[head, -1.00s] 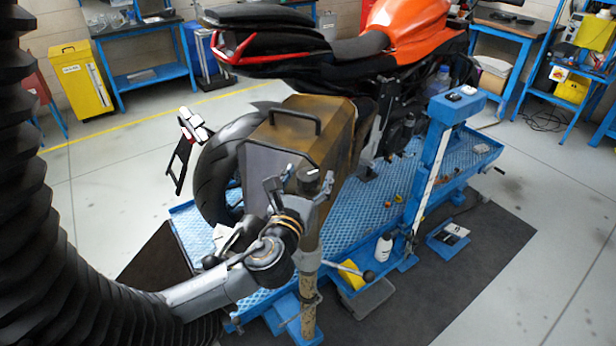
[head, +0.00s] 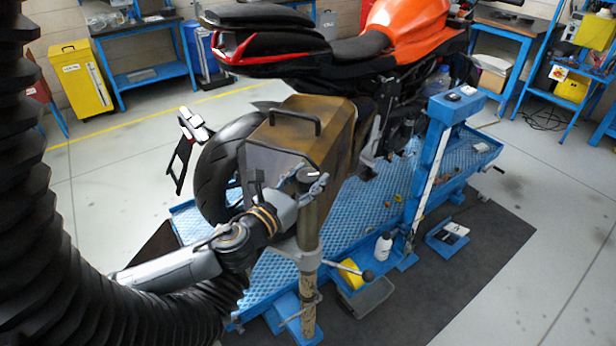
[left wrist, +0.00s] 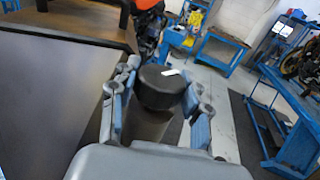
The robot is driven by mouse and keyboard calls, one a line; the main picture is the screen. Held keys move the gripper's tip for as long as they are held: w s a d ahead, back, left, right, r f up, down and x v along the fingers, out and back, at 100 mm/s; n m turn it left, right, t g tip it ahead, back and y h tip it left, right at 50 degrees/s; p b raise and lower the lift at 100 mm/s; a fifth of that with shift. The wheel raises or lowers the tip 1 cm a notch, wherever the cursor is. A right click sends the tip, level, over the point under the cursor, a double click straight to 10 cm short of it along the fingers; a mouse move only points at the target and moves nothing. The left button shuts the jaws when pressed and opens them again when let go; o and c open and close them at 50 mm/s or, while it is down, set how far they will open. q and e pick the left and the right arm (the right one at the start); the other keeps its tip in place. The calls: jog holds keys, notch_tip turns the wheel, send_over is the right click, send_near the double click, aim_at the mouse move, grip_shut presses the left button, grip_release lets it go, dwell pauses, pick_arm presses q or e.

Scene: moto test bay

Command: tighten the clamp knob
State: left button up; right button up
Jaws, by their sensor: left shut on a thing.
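The clamp knob (left wrist: 160,90) is a dark round cap with a white mark on top. It sits on top of an upright worn post (head: 308,250) beside the boxy case. In the left wrist view it lies between the two fingers of my left gripper (left wrist: 157,97), which is shut on it from both sides. In the head view my left gripper (head: 305,184) reaches the knob (head: 306,174) from the lower left, and its fingers partly hide the knob's side. My right gripper is in neither view.
The brown and grey case (head: 290,140) stands close behind the knob, by the rear wheel. An orange and black motorcycle (head: 405,25) stands on a blue lift platform (head: 380,210). A blue post (head: 435,150) rises at right. Grey floor is clear at far right.

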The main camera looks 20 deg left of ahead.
pick_arm(q)
jog(key=m+h, duration=0.1)
jog(key=m+g+h+b, duration=0.1)
jog(key=shift+w+a+f+h, duration=0.1)
jog(key=shift+a+f+h, duration=0.1)
jog(key=shift+h, duration=0.2)
jog(key=m+g+h+b, duration=0.4)
jog(key=m+g+b, duration=0.1)
jog(key=b, duration=0.3)
jog(key=m+g+h+b, duration=0.5)
jog(key=g+b, duration=0.2)
jog(key=b, duration=0.1)
jog(key=shift+d, duration=0.15)
jog(key=shift+r+m+g+h+b, duration=0.15)
jog(key=shift+m+g+h+b, duration=0.15)
jog(key=shift+m+g+b, duration=0.9)
jog(key=shift+n+g, duration=0.3)
jog(key=shift+n, duration=0.1)
jog(key=o, duration=1.2)
jog(key=a, duration=0.8)
jog(key=s+a, duration=0.1)
jog(key=a, duration=0.3)
